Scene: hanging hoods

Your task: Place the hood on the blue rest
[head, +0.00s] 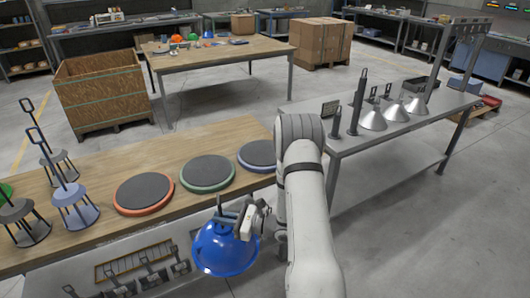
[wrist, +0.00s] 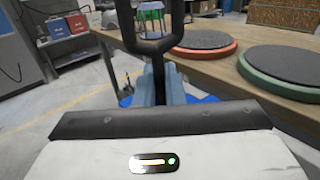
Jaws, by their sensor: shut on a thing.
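My gripper (head: 243,218) is shut on the handle of the blue hood (head: 224,250), a glossy dome. The hood hangs in front of the wooden bench's near edge, apart from it. In the wrist view a dark loop handle rises from the jaws (wrist: 157,88), and slivers of blue hood (wrist: 205,98) show below. A round pad with a blue rim (head: 258,155) lies on the bench, partly hidden behind my arm. A pale blue legged stand with a tall loop (head: 75,208) stands at the bench's left. I cannot tell for certain which is the rest.
A green-rimmed pad (head: 208,173) and an orange-rimmed pad (head: 144,193) lie left of the blue-rimmed one. Darker stands (head: 22,220) crowd the bench's left end. A grey table (head: 400,140) with metal cone hoods (head: 373,118) is at right. Clear floor lies far right.

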